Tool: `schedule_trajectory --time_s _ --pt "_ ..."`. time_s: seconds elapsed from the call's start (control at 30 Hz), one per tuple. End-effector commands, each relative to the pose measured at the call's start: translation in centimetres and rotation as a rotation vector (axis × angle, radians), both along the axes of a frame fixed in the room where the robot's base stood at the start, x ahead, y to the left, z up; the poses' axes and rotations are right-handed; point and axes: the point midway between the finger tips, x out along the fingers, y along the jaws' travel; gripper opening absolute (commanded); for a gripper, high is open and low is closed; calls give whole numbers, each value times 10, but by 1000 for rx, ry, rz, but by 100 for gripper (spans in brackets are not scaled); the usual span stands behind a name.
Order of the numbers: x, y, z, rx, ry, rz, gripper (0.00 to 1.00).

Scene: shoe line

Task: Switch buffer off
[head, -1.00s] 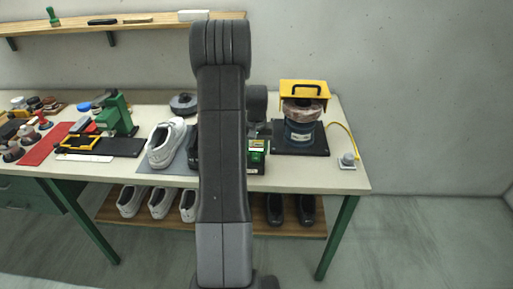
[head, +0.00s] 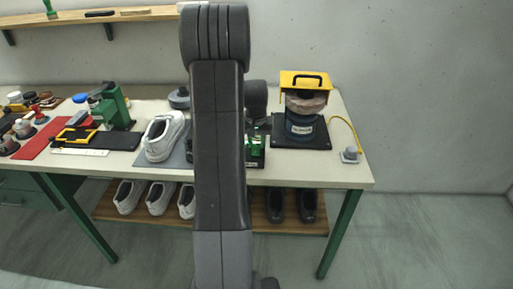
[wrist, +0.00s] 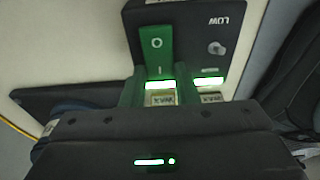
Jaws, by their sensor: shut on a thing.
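The buffer stands on the bench at the right, with a yellow guard (head: 303,83), a brownish wheel (head: 306,103) and a blue drum (head: 301,127) on a black base. A dark control box (wrist: 220,20) is close up in the wrist view, its lettering upside down. It has a green rocker (wrist: 155,48) marked O and I, and a knob (wrist: 216,48) by the word LOW. Two WAX labels (wrist: 163,99) show below it, by green parts. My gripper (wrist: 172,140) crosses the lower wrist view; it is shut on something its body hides. My arm hides much of it in the head view.
A white shoe (head: 165,138) stands left of my arm. A yellow cable (head: 347,130) runs to a grey piece (head: 350,155) at the bench's right end. A green press (head: 110,108) and a red mat (head: 38,140) are further left. Shoes stand on the lower shelf.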

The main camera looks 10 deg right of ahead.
Motion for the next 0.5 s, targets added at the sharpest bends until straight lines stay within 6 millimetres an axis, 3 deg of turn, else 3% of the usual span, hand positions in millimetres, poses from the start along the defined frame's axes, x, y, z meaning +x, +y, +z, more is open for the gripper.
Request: schedule_trajectory --time_s 0.5 --pt "-5 2 2 -48 -168 0 4"
